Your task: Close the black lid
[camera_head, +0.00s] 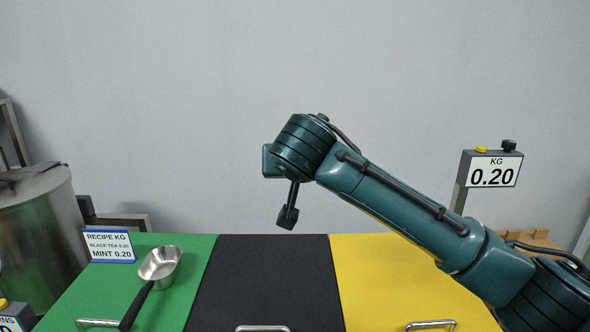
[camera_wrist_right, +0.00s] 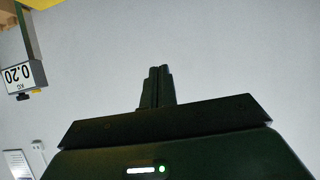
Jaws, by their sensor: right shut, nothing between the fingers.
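The black lid (camera_head: 265,275) lies flat between the green lid and the yellow lid and looks level with them. Its metal handle (camera_head: 263,328) shows at the bottom edge of the head view. My right arm reaches in from the right, and my right gripper (camera_head: 287,222) hangs above the far edge of the black lid, apart from it. In the right wrist view the fingers of the right gripper (camera_wrist_right: 159,72) are together, with nothing between them and only wall beyond. My left gripper is not in view.
A metal scoop (camera_head: 160,265) with a black handle and a recipe sign (camera_head: 109,247) are on the green lid (camera_head: 190,300). The yellow lid (camera_head: 375,280) is bare. A scale display (camera_head: 492,170) reads 0.20. A steel drum (camera_head: 40,235) stands at left.

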